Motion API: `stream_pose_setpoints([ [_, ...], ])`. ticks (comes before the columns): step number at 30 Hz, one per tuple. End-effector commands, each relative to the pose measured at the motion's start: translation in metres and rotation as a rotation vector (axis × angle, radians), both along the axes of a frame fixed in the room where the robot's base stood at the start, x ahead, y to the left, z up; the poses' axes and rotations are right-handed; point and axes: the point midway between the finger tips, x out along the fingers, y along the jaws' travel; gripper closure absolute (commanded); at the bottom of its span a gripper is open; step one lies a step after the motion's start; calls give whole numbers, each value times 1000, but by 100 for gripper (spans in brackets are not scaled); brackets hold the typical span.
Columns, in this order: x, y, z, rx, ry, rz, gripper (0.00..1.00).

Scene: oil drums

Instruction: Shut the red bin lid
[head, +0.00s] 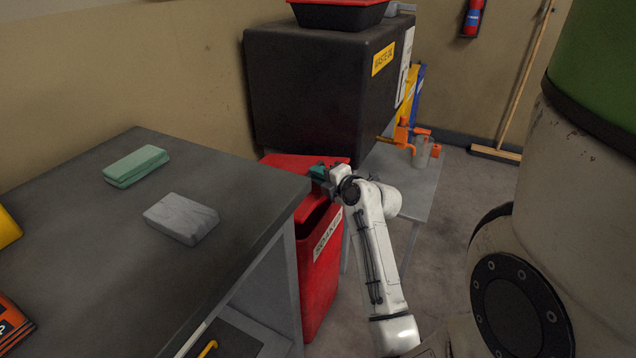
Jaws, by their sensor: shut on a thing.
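The red bin (318,275) stands on the floor against the right side of the workbench, with a white label on its front. Its red lid (283,162) is partly raised, and a dark opening shows between the lid and the bin's front wall. My gripper (320,176) is at the lid's right part, shut on what looks like the lid's edge. Teal shows at the fingertips; the exact contact is small and partly hidden by the gripper itself. The arm reaches in from the lower right.
A black waste-oil tank (305,90) stands behind the bin, with an orange tap (402,135) and a clear container (422,153). A broom (497,152) leans at the back.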

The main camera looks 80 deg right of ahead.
Motion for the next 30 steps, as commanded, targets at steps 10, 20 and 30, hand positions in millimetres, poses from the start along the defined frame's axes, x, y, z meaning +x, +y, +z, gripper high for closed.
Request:
stream_pose_setpoints([
  [10, -3, 2, -45, -28, -114, 2, 100],
  [20, -5, 2, -64, -47, -195, 4, 100],
  [30, -6, 3, -71, -55, -232, 4, 100],
])
